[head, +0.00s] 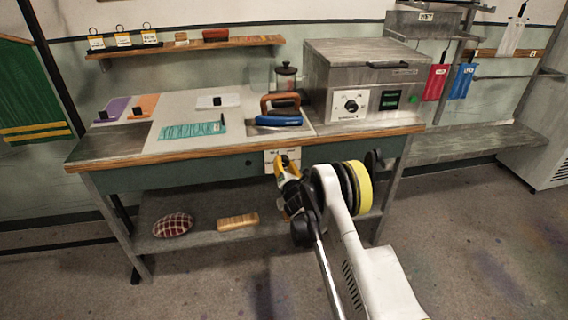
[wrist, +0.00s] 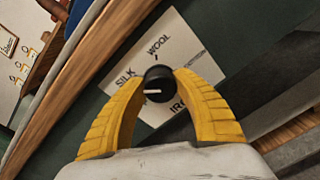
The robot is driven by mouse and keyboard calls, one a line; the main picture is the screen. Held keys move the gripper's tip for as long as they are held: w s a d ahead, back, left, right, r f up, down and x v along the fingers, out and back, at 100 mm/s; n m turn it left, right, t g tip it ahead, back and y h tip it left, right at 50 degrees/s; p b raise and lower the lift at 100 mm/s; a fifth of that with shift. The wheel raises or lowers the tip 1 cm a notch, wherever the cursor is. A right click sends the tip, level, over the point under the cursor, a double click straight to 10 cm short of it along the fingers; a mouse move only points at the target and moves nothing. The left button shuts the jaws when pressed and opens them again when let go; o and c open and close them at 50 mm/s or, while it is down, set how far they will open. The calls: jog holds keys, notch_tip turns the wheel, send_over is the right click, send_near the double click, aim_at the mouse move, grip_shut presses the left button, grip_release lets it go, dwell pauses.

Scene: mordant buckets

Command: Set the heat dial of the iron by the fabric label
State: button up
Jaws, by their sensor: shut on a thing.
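The heat dial (wrist: 158,84) is a round black knob with a white pointer line, on a cream plate (wrist: 196,62) on the bench front. The plate reads SILK, WOOL, a third word too small to read, and IRON lower down. The white line lies toward the left of the knob, just below SILK in the wrist view. My gripper (wrist: 161,78) is shut on the knob, one yellow finger on each side. In the head view, my gripper (head: 284,170) covers part of the plate (head: 270,160). The blue iron (head: 279,121) with a brown handle rests on the bench top.
A teal cloth (head: 190,131) lies left of the iron; its label is not readable. Purple (head: 112,109) and orange (head: 142,105) cloths with black tags lie farther left. A grey metal box (head: 340,75) with its own knob stands right. A shelf below holds a checked cushion (head: 173,225).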

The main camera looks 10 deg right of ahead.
jog(key=m, duration=1.2)
jog(key=shift+d+y, duration=0.1)
jog(key=shift+y, duration=0.3)
jog(key=m, duration=1.7)
jog(key=shift+f+m+t, duration=0.1)
jog(key=shift+m+t, duration=0.2)
jog(key=shift+m, duration=0.1)
jog(key=o, duration=1.2)
